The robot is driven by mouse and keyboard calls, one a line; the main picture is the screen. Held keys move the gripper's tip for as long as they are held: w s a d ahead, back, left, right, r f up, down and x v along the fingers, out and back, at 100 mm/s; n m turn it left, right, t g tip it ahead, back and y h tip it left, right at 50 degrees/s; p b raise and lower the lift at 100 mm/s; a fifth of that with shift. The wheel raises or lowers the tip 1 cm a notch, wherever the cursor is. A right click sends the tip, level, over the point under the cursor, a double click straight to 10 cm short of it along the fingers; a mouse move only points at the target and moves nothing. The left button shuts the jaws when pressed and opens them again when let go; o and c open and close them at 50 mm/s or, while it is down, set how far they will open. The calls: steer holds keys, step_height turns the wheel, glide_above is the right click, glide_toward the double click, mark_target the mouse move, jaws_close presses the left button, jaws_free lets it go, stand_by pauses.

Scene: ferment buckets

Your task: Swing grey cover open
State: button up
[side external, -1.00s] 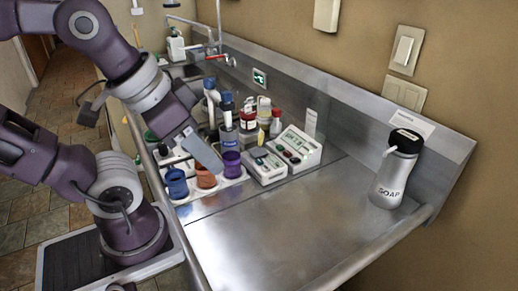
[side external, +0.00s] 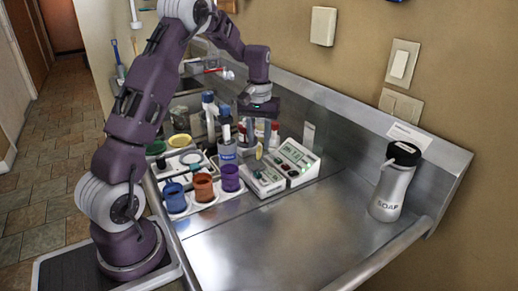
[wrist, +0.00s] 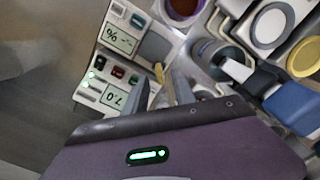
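My gripper (side external: 258,135) points down above the back of the counter, over the bottles and meters. A flat grey square panel (wrist: 154,47), which may be the grey cover, lies on the white meter unit (wrist: 118,30) beside the displays. It looks flat, and the fingertips appear near it in the picture; I cannot tell their height above it. In the side view I cannot clearly pick the cover out on the meters (side external: 265,182).
Blue (side external: 174,196), orange (side external: 203,187) and purple (side external: 230,178) buckets stand in a white rack at the left. Bottles, including a blue-labelled one (side external: 227,152), crowd around the gripper. A soap dispenser (side external: 393,183) stands at the right. The front counter (side external: 270,240) is clear.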

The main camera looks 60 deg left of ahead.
mark_target(259, 148)
step_height(259, 148, down, 3)
steer(key=shift+f, duration=0.2)
jaws_close()
steer(key=shift+r, duration=0.1)
stand_by(1.2)
